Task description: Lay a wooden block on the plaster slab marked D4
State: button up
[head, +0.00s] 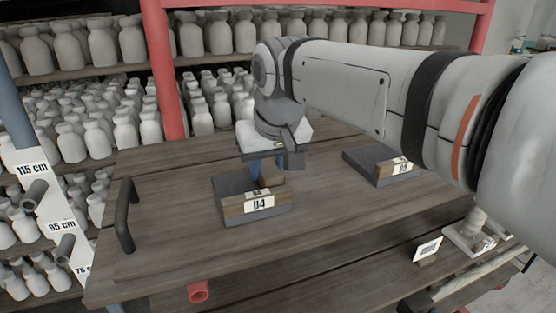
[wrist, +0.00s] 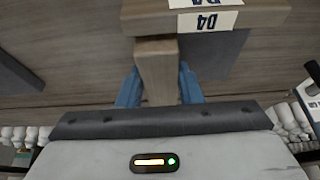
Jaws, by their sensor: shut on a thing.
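The D4 slab (head: 232,187) is a dark grey slab on the wooden table board, with a wooden front strip carrying a white D4 label (head: 259,203). The label also shows upside down in the wrist view (wrist: 208,22). My gripper (head: 266,168) is pointed down over the slab. Its blue fingers are shut on a small wooden block (wrist: 157,62), one on each side. The block (head: 272,177) is over the slab, behind the label strip. Whether its underside touches the slab cannot be told.
A second dark slab (head: 372,164) with a partly legible label lies to the right on the same board (head: 170,240). A dark handle (head: 125,215) stands at the board's left end. Shelves of pale bottles stand behind, between red posts (head: 165,70). The board's front is clear.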

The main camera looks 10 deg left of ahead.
jog(key=shift+f, duration=0.2)
dwell(0.5)
jog(key=o, duration=1.2)
jog(key=shift+c, duration=0.2)
